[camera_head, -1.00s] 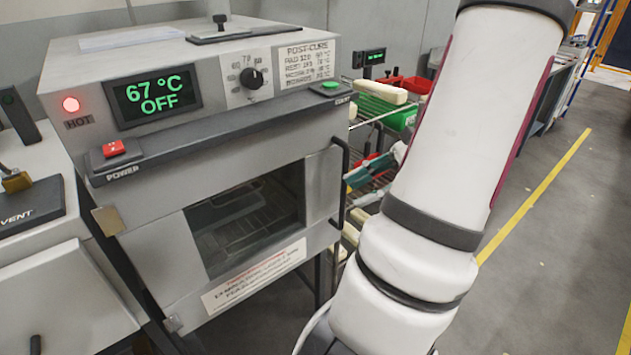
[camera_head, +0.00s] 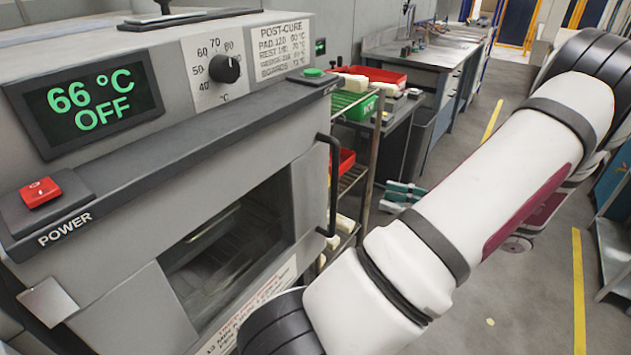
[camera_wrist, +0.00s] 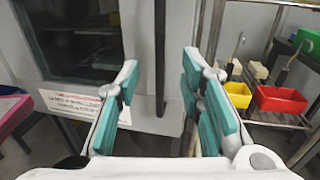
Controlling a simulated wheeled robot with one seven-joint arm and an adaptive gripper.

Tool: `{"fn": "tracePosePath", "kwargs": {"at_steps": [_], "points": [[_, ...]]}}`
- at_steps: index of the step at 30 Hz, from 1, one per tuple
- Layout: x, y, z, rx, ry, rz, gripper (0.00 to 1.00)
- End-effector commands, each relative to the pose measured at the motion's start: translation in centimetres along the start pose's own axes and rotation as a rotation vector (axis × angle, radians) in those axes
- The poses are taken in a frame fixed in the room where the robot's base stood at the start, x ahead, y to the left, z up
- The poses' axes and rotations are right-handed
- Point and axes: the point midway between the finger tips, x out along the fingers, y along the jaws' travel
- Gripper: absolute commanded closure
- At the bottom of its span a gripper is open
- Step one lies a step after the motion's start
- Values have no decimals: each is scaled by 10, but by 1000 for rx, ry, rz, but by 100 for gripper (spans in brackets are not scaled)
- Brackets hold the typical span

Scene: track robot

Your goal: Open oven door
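The grey oven (camera_head: 200,60) fills the left of the head view. Its display (camera_head: 85,105) reads 66 °C OFF. The oven door (camera_head: 312,190) has a dark window and looks closed. Its black vertical handle (camera_head: 334,185) is at the door's right edge. My gripper (camera_head: 404,192) shows teal pads to the right of the handle, partly hidden by my arm. In the wrist view, my gripper (camera_wrist: 158,105) is open, and the handle (camera_wrist: 160,55) appears between its fingers, farther ahead. I see no contact with it.
A wire rack (camera_head: 360,165) with bins stands right of the oven; a red bin (camera_wrist: 280,100) and yellow bin (camera_wrist: 238,95) show in the wrist view. A workbench (camera_head: 425,65) is behind. Grey floor (camera_head: 515,265) with yellow lines lies open at right.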

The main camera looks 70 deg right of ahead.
Motion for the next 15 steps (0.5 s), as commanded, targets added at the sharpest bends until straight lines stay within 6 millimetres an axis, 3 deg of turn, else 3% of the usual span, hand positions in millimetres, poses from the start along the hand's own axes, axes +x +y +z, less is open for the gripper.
{"fn": "tracePosePath", "kwargs": {"at_steps": [5,15], "points": [[13,0,0,1,-3,-1,65],[78,0,0,1,-3,1,65]]}}
